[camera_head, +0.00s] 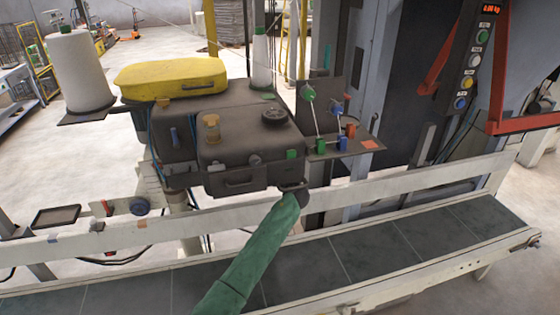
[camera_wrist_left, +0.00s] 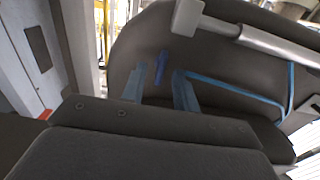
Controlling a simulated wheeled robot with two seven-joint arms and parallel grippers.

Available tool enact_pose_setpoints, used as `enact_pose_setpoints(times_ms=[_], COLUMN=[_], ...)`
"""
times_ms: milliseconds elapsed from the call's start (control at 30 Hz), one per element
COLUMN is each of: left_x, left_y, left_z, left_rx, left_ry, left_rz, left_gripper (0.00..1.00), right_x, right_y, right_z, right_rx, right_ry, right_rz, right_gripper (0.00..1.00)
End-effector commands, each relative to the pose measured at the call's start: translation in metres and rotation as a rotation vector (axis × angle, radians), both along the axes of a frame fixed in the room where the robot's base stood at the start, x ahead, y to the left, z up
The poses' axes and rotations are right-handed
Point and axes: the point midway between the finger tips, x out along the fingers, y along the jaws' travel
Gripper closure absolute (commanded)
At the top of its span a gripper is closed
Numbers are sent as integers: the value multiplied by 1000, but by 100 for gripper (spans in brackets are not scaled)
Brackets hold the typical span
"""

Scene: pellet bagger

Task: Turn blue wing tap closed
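A small blue wing tap (camera_wrist_left: 160,67) stands upright on a dark rounded housing (camera_wrist_left: 225,70) in the left wrist view. My left gripper (camera_wrist_left: 157,90) is open, its two pale blue fingers apart and empty. The tap shows between and just beyond the fingertips; I cannot tell how far. In the head view a small blue piece (camera_head: 174,135) sits on the left part of the dark machine (camera_head: 245,140); I cannot tell if it is the same tap. I cannot make out my left gripper in the head view. My right gripper is in neither view.
A yellow cover (camera_head: 170,76) tops the machine. A side plate holds green and blue valves (camera_head: 342,144). A green sleeve-like tube (camera_head: 250,260) crosses the conveyor (camera_head: 370,250) up to the machine. A pale bar (camera_wrist_left: 265,42) and a blue hose (camera_wrist_left: 290,85) are near my left gripper.

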Motion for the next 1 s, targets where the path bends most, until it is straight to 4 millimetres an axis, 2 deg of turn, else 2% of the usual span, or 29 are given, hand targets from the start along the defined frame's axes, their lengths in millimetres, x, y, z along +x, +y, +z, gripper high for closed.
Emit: enact_pose_setpoints(times_ms=[367,400,533,567,933,1000], left_x=[4,4,4,4,4,4], left_y=[1,1,1,1,1,1], left_z=[0,0,0,0,-2,-2], left_rx=[0,0,0,0,12,21], left_ry=[0,0,0,0,3,6], left_rz=[0,0,0,-1,-1,-1], left_gripper=[70,72,98,100,100,100], right_x=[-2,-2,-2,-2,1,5], right_y=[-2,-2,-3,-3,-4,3], right_z=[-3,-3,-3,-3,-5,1], right_rx=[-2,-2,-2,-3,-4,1], right_ry=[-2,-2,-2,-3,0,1], right_rz=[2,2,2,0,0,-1], right_gripper=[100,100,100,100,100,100])
